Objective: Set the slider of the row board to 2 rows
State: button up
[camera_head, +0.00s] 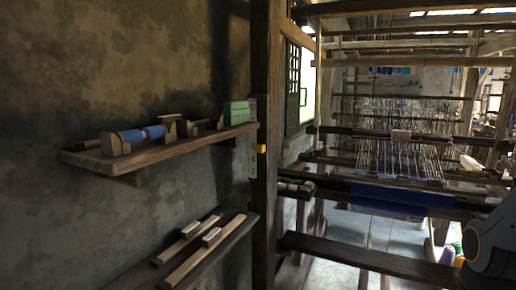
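A narrow upright board (252,165) with small marks is fixed to the dark wooden post, and it looks like the row board. A yellow-orange knob (261,149), seemingly its slider, sticks out at about the middle of the board's height. The marks are too small to read, so I cannot tell which row the knob stands at. My gripper is not in view. A grey rounded part at the lower right edge looks like my arm, well apart from the board.
A lower shelf (236,236) holds two wooden bars with pale blocks. The loom (400,150), with blue cloth (388,196) and a bench beam (370,260), fills the right.

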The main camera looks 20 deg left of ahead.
aim_at(259, 148)
jog(key=z, duration=0.05)
jog(key=k, duration=0.25)
jog(key=u, duration=1.05)
